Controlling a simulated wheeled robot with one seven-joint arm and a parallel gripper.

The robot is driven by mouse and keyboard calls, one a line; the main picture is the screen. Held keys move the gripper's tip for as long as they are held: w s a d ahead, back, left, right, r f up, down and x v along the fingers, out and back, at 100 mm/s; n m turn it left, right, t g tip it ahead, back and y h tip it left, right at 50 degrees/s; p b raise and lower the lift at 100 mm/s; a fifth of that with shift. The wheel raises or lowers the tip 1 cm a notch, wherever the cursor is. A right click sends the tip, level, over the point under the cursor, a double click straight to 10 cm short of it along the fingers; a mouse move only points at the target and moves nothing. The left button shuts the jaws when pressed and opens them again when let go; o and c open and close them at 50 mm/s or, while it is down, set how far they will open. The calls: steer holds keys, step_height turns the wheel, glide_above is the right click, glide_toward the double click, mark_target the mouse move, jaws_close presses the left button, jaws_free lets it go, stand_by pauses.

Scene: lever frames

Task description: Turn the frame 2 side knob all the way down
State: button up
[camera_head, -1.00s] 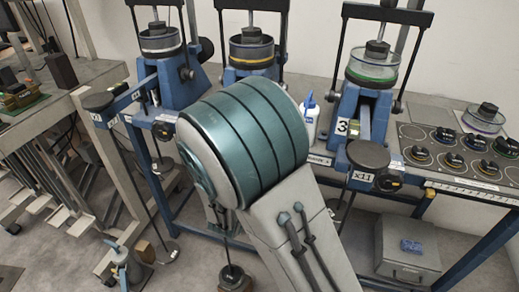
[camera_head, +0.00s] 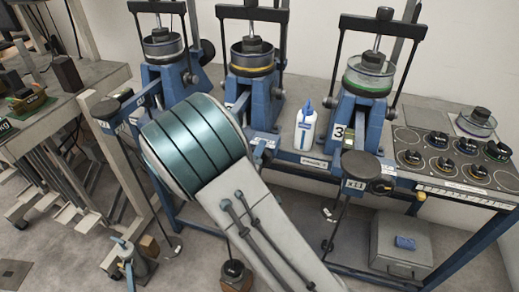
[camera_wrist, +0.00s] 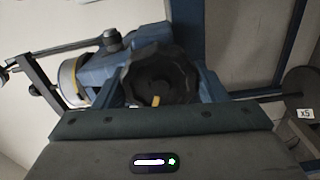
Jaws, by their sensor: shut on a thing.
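Frame 2 is the middle blue lever frame (camera_head: 262,112), with a yellow-ringed pan (camera_head: 252,68) on top. In the wrist view, its side knob (camera_wrist: 162,72) is a dark, faceted round knob with a small yellow mark, straight ahead of my gripper (camera_wrist: 156,108). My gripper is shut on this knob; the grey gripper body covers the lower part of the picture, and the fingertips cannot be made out. In the head view, my arm hides the gripper and the knob. The yellow-ringed pan also shows at the left of the wrist view (camera_wrist: 72,80).
Frame 3 (camera_head: 360,125), with a green-ringed pan, stands to the right, and another blue frame (camera_head: 168,80) to the left. A white bottle (camera_head: 305,128) stands between frames 2 and 3. A round x5 weight (camera_wrist: 303,95) is at the right of the wrist view.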

steer(key=shift+d+r+n+p, duration=0.15)
steer(key=shift+n+p, duration=0.2)
steer(key=shift+n, duration=0.55)
steer(key=o, duration=1.3)
steer(key=shift+w, duration=0.15)
steer(key=b+v, duration=0.2)
steer(key=v, duration=0.4)
